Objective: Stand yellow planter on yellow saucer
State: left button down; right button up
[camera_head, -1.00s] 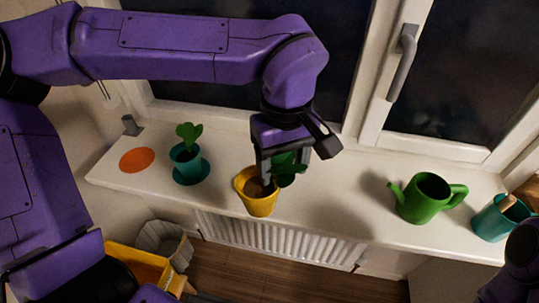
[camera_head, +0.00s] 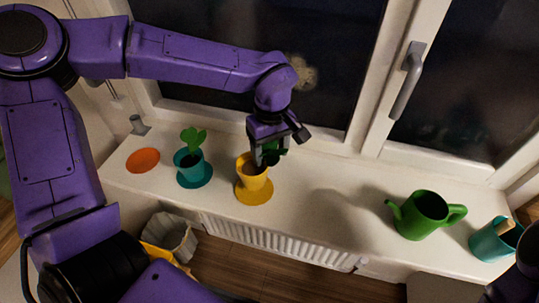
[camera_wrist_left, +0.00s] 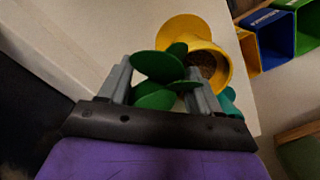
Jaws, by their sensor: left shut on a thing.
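The yellow planter (camera_head: 250,179) with dark soil and a green plant is in the middle of the head view. The yellow saucer (camera_head: 254,196) lies on the white sill, showing below and around the planter's lower part. Whether the planter touches the saucer I cannot tell. My left gripper (camera_head: 264,160) is at the planter's back right rim and is shut on it. In the left wrist view the planter (camera_wrist_left: 222,72) is just beyond the fingers, and its green leaves (camera_wrist_left: 158,68) lie between them, hiding the exact contact. My right gripper is out of view.
A teal planter (camera_head: 190,163) on a teal saucer (camera_head: 196,181) stands to the left, beside an orange saucer (camera_head: 143,160). A green watering can (camera_head: 424,215) and a teal pot (camera_head: 490,244) stand to the right. The sill between yellow saucer and can is clear.

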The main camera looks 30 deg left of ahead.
pick_arm(q)
jog(key=f, duration=0.3)
jog(key=shift+a, duration=0.2)
jog(key=shift+w+f, duration=0.15)
jog(key=shift+f, duration=0.15)
jog(key=shift+c, duration=1)
grip_release()
jog(key=shift+f, duration=0.1)
notch_tip(320, 180, up, 12)
jog(key=shift+d+r+b, duration=0.1)
jog(key=shift+r+b, duration=0.1)
jog(key=shift+b, duration=0.1)
